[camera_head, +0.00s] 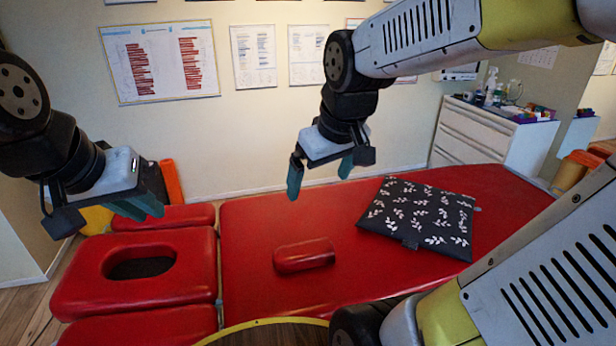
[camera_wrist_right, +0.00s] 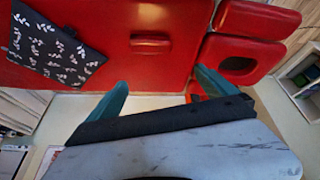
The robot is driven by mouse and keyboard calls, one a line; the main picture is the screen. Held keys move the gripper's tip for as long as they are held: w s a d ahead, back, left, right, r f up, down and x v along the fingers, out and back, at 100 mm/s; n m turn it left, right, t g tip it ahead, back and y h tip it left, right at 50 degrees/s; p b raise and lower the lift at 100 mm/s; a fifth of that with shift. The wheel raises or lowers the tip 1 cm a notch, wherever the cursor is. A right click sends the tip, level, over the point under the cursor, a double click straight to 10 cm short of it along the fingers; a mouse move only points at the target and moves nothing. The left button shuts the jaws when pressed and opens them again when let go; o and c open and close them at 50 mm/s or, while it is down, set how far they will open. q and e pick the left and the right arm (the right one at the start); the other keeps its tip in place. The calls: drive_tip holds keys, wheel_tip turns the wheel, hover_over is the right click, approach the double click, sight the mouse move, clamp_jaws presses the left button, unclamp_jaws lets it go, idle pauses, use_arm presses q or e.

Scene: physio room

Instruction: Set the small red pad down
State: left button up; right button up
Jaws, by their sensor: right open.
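The small red pad (camera_head: 304,255) lies on the red treatment table (camera_head: 255,220), near the middle of its main section. The pad also shows at the top of the right wrist view (camera_wrist_right: 150,42), apart from the fingers. My right gripper (camera_head: 320,180) is open and empty, above the far edge of the table and behind the pad; its spread teal fingers show in the right wrist view (camera_wrist_right: 160,79). My left gripper (camera_head: 138,207) hangs at the left, over the table's far left corner. Its fingers overlap in the picture, so their gap is unclear.
A dark cushion with white leaves (camera_head: 418,216) lies to the right of the pad. The headrest section (camera_head: 80,285) with a face hole is at the left. A white cabinet (camera_head: 480,130) stands at the back right. Table surface around the pad is clear.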

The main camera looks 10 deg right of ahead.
drive_tip(key=s+m, duration=0.1)
drive_tip(key=s+r+m+t+y, duration=0.1)
drive_tip(key=s, duration=0.1)
drive_tip(key=s+a+r+m, duration=0.1)
drive_tip(key=s, duration=0.1)
drive_tip(key=shift+s+a, duration=0.1)
